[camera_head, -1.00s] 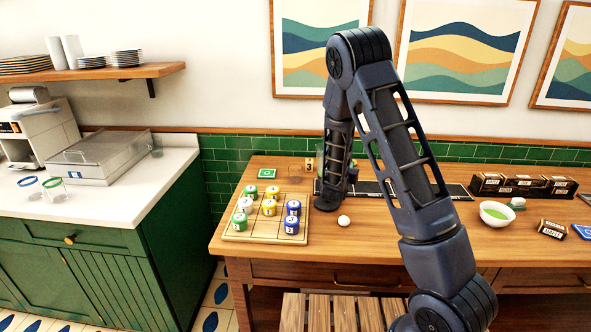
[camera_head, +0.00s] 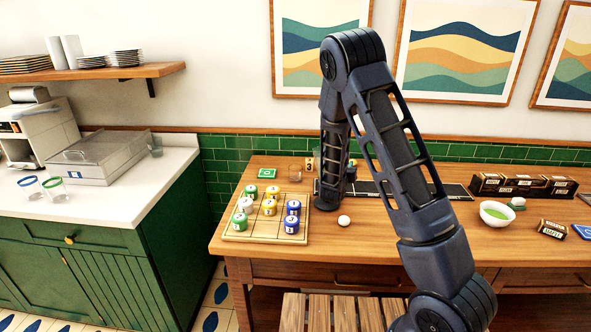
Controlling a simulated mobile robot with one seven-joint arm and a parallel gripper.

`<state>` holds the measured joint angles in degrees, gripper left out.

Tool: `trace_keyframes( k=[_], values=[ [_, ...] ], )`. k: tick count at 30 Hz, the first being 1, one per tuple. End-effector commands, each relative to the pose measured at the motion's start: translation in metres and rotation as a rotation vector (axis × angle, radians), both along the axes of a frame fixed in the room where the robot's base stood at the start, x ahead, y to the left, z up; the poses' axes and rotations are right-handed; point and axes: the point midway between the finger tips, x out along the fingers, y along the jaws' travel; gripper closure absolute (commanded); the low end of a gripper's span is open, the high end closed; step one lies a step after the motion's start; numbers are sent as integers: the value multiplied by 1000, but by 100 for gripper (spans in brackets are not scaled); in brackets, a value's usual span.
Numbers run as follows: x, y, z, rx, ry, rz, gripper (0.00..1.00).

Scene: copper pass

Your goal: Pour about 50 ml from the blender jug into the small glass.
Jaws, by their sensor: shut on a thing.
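A small clear glass (camera_head: 295,172) stands upright on the wooden table, left of my forearm and beside a number 3 card; I cannot make out any liquid in it. My gripper is hidden behind my own forearm and wrist, which come down over the back of the table.
A board (camera_head: 235,234) with several coloured jars stands left of my wrist, and a white ball (camera_head: 344,221) lies in front. A dark mat (camera_head: 400,190) runs behind my arm. A bowl of green stuff (camera_head: 495,222) and dark boxes (camera_head: 500,185) stand at right.

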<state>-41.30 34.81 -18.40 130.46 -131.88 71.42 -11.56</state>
Motion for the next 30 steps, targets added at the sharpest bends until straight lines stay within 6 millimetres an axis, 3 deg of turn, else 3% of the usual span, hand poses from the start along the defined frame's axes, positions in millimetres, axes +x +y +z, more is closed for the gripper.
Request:
trace_keyframes(
  k=[15, 30],
  values=[
    [9, 27, 34, -314, 111, 2, 100],
    [20, 58, 50, -621, 223, 1, 100]
  ],
)
